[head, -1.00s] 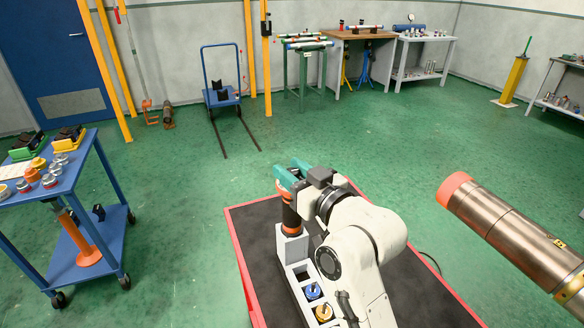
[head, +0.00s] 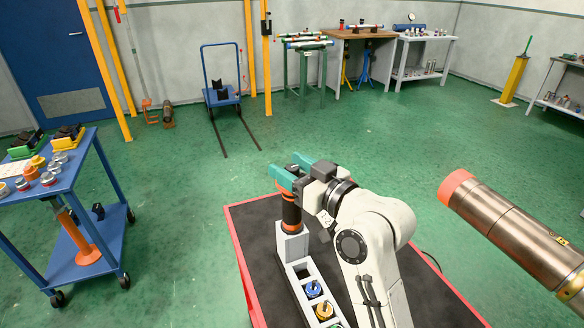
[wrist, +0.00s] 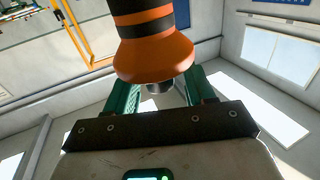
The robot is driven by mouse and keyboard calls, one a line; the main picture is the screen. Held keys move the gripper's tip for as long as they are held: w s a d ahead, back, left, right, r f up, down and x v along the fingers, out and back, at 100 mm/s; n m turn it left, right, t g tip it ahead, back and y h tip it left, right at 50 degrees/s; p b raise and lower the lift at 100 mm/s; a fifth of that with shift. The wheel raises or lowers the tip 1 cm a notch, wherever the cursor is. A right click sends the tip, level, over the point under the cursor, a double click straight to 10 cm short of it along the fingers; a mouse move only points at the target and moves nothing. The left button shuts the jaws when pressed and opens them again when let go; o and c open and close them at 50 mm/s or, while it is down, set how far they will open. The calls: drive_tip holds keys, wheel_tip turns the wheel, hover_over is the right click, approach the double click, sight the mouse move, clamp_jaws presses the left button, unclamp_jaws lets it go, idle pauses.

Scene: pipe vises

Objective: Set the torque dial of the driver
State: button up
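The driver (head: 291,212), an upright orange and black banded cylinder, stands at the end of a grey-white holder (head: 292,246) on the dark cart top. My gripper (head: 294,172) has teal fingers and is at the driver's top end, with a dark cap between them. In the wrist view, the driver's flared orange collar (wrist: 153,58) is in front of my gripper (wrist: 162,92). A small metal end piece (wrist: 160,87) shows between the fingers, with gaps on both sides. The fingers look open around it. No dial markings are readable; part of the dial may be hidden.
The holder also carries a blue-topped piece (head: 313,289) and a yellow-topped piece (head: 324,311). A large steel pipe with an orange end (head: 457,188) juts in at right. A blue trolley (head: 62,185) with small parts stands left. The green floor between is mostly clear.

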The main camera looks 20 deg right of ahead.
drive_tip(key=b+v, duration=0.1)
drive_tip(key=v, duration=0.9)
drive_tip(key=shift+s+b, duration=0.35)
drive_tip(key=shift+s, duration=0.05)
drive_tip(key=shift+d, duration=0.1)
